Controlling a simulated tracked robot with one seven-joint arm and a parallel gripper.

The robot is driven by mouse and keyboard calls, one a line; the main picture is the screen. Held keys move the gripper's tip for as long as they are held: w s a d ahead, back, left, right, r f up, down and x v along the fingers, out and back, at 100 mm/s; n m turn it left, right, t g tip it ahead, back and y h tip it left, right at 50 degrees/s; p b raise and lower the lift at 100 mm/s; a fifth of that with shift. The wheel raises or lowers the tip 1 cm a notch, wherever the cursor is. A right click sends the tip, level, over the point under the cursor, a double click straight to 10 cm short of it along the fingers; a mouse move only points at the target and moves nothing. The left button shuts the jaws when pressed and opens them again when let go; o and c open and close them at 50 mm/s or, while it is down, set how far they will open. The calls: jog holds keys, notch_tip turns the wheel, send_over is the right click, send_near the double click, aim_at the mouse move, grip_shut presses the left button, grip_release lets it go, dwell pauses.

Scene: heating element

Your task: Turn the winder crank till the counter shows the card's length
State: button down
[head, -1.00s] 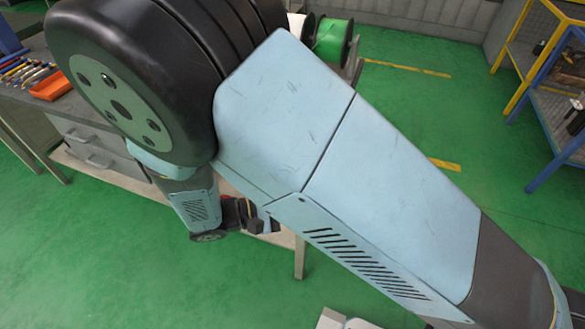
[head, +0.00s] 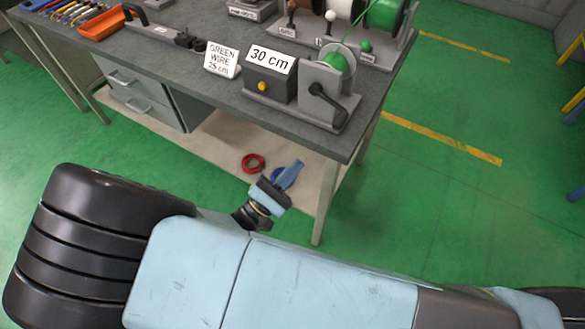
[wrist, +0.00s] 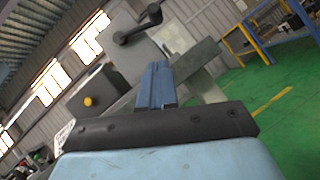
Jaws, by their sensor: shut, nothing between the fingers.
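The winder (head: 323,90) stands at the front right of the bench, with green wire on its drum. Its black crank (head: 324,103) is on the front; it also shows at the top of the wrist view (wrist: 138,25). Left of it, the counter (head: 270,62) reads "30 cm". The white card (head: 222,61) reads "GREEN WIRE" and, in small print, what looks like "25 cm". My gripper (head: 293,170) is in front of and below the bench top, apart from the crank. Its blue fingers (wrist: 155,72) are shut and empty, pointing towards the winder.
A yellow button (head: 262,86) is on the counter box. Wire spools (head: 385,14) stand on a rack behind the winder. An orange tray (head: 100,24) and tools are at the left. A red coil (head: 253,163) lies on the lower shelf.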

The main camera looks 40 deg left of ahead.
jog(key=x, duration=0.3)
jog(key=r+x, duration=0.1)
jog(key=x, duration=0.2)
jog(key=s+d+x, duration=0.1)
jog(key=x, duration=0.1)
jog(key=shift+w+r, duration=0.35)
jog(key=shift+r, duration=0.05)
jog(key=shift+w+d+r, duration=0.2)
jog(key=shift+d+r, duration=0.2)
jog(key=shift+r, duration=0.1)
